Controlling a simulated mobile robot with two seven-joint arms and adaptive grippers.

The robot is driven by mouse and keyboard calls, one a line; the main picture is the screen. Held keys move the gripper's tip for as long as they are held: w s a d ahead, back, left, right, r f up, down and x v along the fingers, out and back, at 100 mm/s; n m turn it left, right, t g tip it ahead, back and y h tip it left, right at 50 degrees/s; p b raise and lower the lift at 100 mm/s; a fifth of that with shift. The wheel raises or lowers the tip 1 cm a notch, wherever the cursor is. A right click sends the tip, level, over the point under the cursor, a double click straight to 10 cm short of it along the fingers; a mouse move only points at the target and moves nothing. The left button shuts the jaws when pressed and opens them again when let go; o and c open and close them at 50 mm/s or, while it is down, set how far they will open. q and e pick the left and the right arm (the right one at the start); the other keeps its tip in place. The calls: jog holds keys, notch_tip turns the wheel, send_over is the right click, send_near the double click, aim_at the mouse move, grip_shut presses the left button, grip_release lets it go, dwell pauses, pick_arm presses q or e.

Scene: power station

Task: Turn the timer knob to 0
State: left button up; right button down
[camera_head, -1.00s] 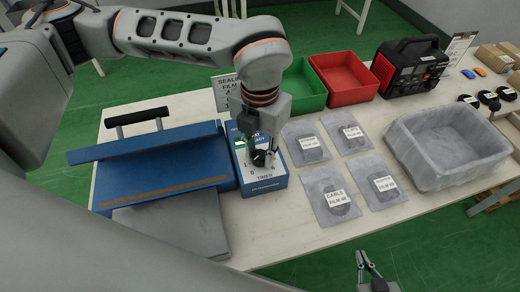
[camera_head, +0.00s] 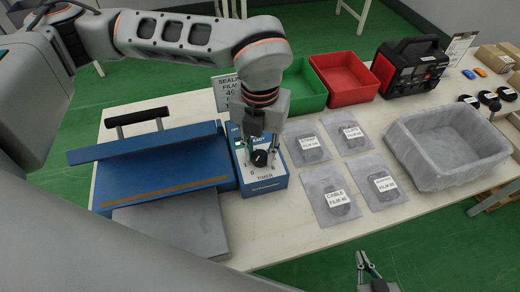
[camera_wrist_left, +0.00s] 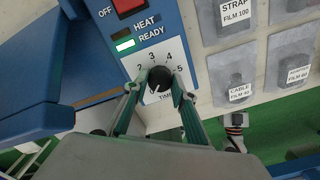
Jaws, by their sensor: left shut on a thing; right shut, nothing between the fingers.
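The black round timer knob (camera_head: 260,158) sits on the white dial of the blue sealer control box (camera_head: 265,184). My left gripper (camera_head: 261,153) points down at it, with one finger on each side, shut on the knob. In the left wrist view the fingers straddle the knob (camera_wrist_left: 159,79). The numbers 2 to 5 show on the dial around it; the lower numbers are partly hidden by my fingers. I cannot clearly read where the pointer stands. The READY lamp (camera_wrist_left: 124,44) glows green. My right gripper (camera_head: 368,266) is shut and empty, in front of the table.
The blue sealer (camera_head: 160,165) with its black handle stands just left of the box. Several labelled film bags (camera_head: 328,195) lie to the right, then a grey bin (camera_head: 450,170). Green (camera_head: 305,90) and red (camera_head: 345,78) trays and a black-red machine (camera_head: 410,68) stand behind.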

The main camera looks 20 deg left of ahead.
aim_at(260, 156)
pick_arm(q)
jog(key=o, duration=1.1)
notch_tip(260, 156, up, 12)
jog(key=shift+r, duration=0.1)
jog(key=shift+s, duration=0.1)
